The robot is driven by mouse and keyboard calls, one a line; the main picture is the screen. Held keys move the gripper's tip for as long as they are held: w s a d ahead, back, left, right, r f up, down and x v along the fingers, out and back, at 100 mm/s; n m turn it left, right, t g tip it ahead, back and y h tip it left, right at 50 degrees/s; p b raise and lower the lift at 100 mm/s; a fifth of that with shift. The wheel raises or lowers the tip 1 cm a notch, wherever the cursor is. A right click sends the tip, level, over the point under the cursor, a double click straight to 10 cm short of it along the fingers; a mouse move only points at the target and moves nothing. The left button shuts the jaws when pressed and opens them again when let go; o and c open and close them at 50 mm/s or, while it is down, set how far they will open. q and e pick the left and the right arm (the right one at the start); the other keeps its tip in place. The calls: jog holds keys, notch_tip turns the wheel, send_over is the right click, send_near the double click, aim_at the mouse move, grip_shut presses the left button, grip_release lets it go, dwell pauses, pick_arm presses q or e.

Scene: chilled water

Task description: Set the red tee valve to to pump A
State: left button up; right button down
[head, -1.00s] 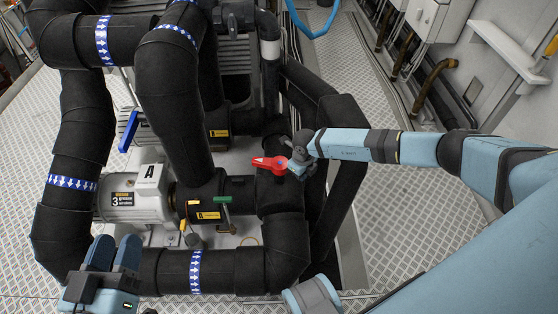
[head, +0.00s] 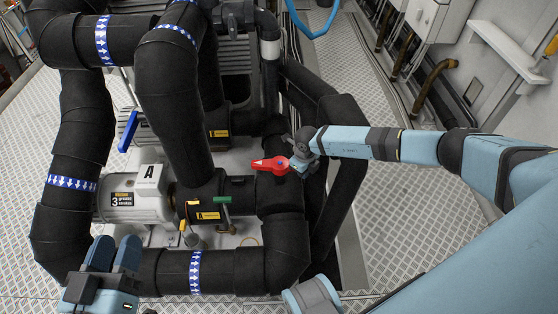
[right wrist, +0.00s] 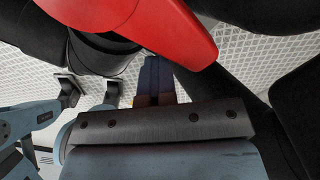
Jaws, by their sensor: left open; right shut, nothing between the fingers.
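The red tee valve handle (head: 270,165) sits on top of the black pipe junction in the head view, its narrow end pointing left towards the pump A side. In the right wrist view the red handle (right wrist: 145,25) fills the top, close in front of the fingers. My right gripper (head: 299,160) is shut and empty beside the handle's right end; its fingers also show in the right wrist view (right wrist: 155,80). I cannot tell whether they touch the handle. My left gripper (head: 114,253) is open and empty at the lower left, away from the valve.
The pump with the "A" plate (head: 150,174) stands left of the valve. A blue lever (head: 128,131) and a green lever (head: 223,201) are nearby. Thick black pipes (head: 175,100) crowd the middle. Checkered floor (head: 420,230) is clear at right.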

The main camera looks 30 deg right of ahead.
jog(key=shift+s+d+f, duration=0.55)
jog(key=shift+d+f, duration=0.05)
pick_arm(q)
notch_tip(320, 180, up, 5)
jog(key=p, duration=0.5)
jog(key=shift+w+d+p, duration=0.1)
jog(key=shift+p, duration=0.2)
pick_arm(e)
jog(key=r, duration=0.2)
jog(key=a+r, duration=0.1)
jog(key=r, duration=0.2)
jog(key=shift+a+r, duration=0.1)
jog(key=shift+a, duration=0.1)
pick_arm(q)
jog(key=s+a+f+g+y+p, duration=0.1)
jog(key=a+f+g+y, duration=0.1)
jog(key=f, duration=0.6)
jog(key=s+a+f+g+y+p, duration=0.1)
jog(key=a+f+g+y+p, duration=0.1)
jog(key=f, duration=0.6)
jog(key=shift+s+a+n+y, duration=0.25)
jog(key=shift+a+n+y, duration=0.25)
jog(key=shift+a, duration=0.5)
pick_arm(e)
notch_tip(320, 180, up, 14)
